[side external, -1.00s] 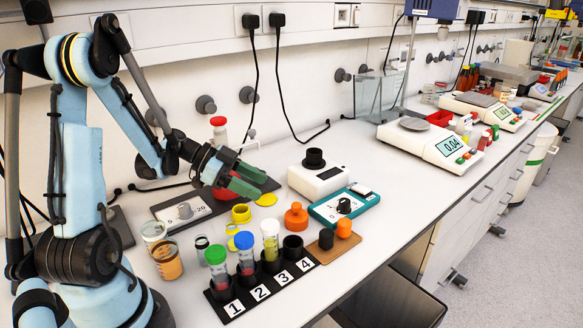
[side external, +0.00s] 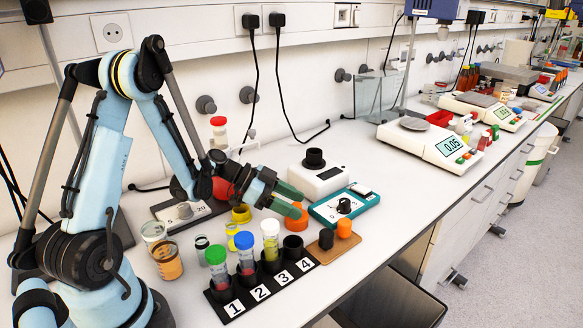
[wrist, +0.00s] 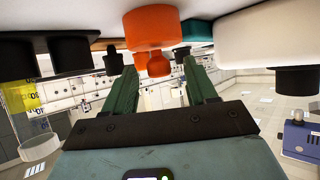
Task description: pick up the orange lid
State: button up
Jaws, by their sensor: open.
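An orange round piece with a knob on top (side external: 297,224), which I take as the orange lid, stands on the white bench, partly hidden behind my green fingers in the side view. In the upside-down wrist view, the orange lid (wrist: 151,27) appears ahead between the finger directions, its knob pointing down the picture. My gripper (side external: 295,201) is open and empty, its fingertips close to the lid in the side view. It also shows in the wrist view (wrist: 160,68). I cannot tell whether the fingers touch the lid. A smaller orange cap (side external: 344,228) sits on a brown block.
A numbered black rack (side external: 262,290) with capped tubes stands in front of my gripper. A teal device (side external: 330,211) and a white box with a black top piece (side external: 318,180) stand close by. A black cap (side external: 326,239) shares the brown block.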

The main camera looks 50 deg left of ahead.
grip_shut()
jog(key=shift+r, duration=0.15)
